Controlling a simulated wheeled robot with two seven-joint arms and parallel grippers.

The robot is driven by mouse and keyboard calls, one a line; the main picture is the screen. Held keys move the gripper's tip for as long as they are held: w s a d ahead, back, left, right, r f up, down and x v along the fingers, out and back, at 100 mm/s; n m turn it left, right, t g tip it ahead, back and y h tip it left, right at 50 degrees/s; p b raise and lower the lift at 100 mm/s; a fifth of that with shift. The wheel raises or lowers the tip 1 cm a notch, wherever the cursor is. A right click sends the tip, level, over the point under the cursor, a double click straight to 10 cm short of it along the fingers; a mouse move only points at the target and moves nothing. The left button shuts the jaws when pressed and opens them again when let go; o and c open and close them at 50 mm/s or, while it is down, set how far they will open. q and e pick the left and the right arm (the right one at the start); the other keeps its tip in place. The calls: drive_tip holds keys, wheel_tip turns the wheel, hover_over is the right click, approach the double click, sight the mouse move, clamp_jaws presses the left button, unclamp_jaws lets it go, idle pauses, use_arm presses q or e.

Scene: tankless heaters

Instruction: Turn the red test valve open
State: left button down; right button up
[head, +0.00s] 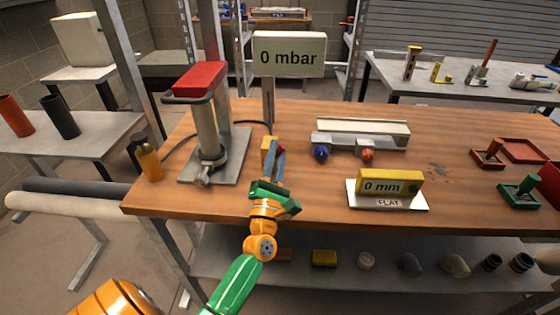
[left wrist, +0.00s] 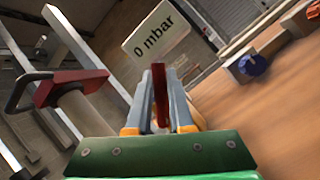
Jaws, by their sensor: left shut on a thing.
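My left gripper (head: 276,160) reaches over the front of the wooden bench, its fingers at a small yellow body (head: 266,146) below the "0 mbar" sign. In the left wrist view the fingers (left wrist: 160,100) are shut on an upright red handle (left wrist: 159,95), which I take to be the red test valve's handle. The fingers mostly hide the valve in the head view. The sign (head: 289,54) reads 0 mbar. My right gripper is not in view.
A red-topped pump stand (head: 208,130) stands left of the gripper, an orange bottle (head: 147,160) beside it. A grey-white unit (head: 360,135) with blue and orange knobs is to the right. A yellow "0 mm" level (head: 390,184) lies nearer. Red and green trays (head: 520,193) are far right.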

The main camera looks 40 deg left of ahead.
use_arm(q)
drive_tip(key=n+y, duration=0.1)
drive_tip(key=n, duration=0.1)
drive_tip(key=n+g+y+b, duration=0.1)
drive_tip(key=a+n, duration=0.1)
drive_tip(key=n, duration=0.1)
drive_tip(key=shift+s+r+n+y, duration=0.3)
drive_tip(key=shift+r+y, duration=0.05)
drive_tip(key=shift+y, duration=0.05)
drive_tip(key=shift+s+a+r+n+g+y+b, duration=0.15)
drive_tip(key=shift+n+g+y+b, duration=0.15)
drive_tip(key=shift+n, duration=0.55)
drive_tip(key=shift+a+n+g+y+b, duration=0.15)
drive_tip(key=shift+n+g+y, duration=0.3)
drive_tip(key=shift+n, duration=0.35)
drive_tip(key=shift+s+a+r+n+g+y+b, duration=0.15)
drive_tip(key=shift+n+g+y+b, duration=0.15)
drive_tip(key=shift+n, duration=0.55)
drive_tip(key=shift+g, duration=0.25)
drive_tip(key=c, duration=0.8)
unclamp_jaws()
drive_tip(key=shift+f, duration=0.15)
